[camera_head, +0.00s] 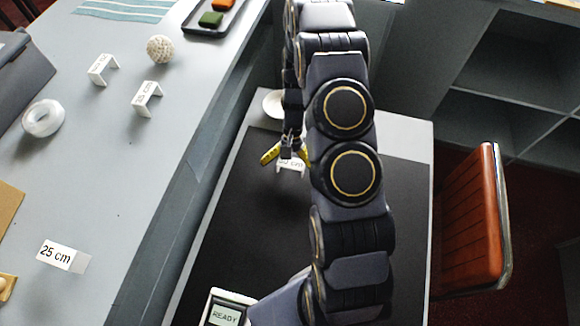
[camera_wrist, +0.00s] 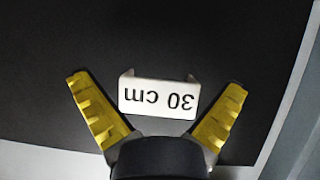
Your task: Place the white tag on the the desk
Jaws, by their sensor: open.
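A white folded tag reading "30 cm" (camera_head: 291,165) is at the black mat on the lower desk (camera_head: 412,130), just below my gripper (camera_head: 285,154). In the wrist view the tag (camera_wrist: 160,97) appears upside down against the black surface, just beyond and between the yellow fingers. My gripper (camera_wrist: 168,108) is open, with both fingers spread and dark gaps between them and the tag. I cannot tell whether the tag fully rests on the mat. Other white tags stand on the left counter: two folded ones (camera_head: 103,68) (camera_head: 147,97) and one reading "25 cm" (camera_head: 62,255).
The grey counter (camera_head: 110,180) on the left has a raised edge beside the desk. It bears a white ring (camera_head: 43,118), a woven ball (camera_head: 160,48) and a dark tray (camera_head: 207,28). A "READY" display (camera_head: 225,314) is in front. An orange chair (camera_head: 470,220) stands right.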

